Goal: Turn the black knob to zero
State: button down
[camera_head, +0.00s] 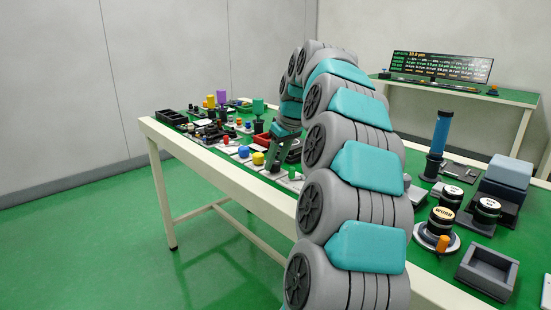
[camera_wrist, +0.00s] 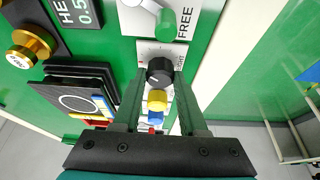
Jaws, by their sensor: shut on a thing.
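The black knob (camera_wrist: 160,71) sits on a white panel on the green table, near the table's edge. It has a pale pointer line on its face, and part of the panel's lettering is hidden. My gripper (camera_wrist: 160,85) reaches down to it, with one green finger on each side of the knob, shut on it. In the head view my gripper (camera_head: 280,152) is low over the table's front edge, and the knob is hard to make out between the fingers.
A yellow knob (camera_wrist: 157,100) and a blue one stand close behind the black knob, between my fingers. A green-tipped lever (camera_wrist: 165,22) is just ahead beside the word FREE. Brass weights (camera_wrist: 32,48) lie at left. Free floor (camera_wrist: 235,100) lies right of the table edge.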

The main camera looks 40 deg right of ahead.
jog(key=n, duration=0.1)
jog(key=n+y, duration=0.1)
jog(key=n, duration=0.1)
jog(key=shift+w+d+n, duration=0.1)
jog(key=shift+d+n, duration=0.05)
jog(key=shift+n, duration=0.15)
jog(key=shift+n+g+y, duration=0.5)
jog(key=shift+n+y, duration=0.2)
jog(key=shift+n, duration=1)
jog(key=shift+r, duration=0.1)
jog(key=shift+c, duration=2.2)
grip_release()
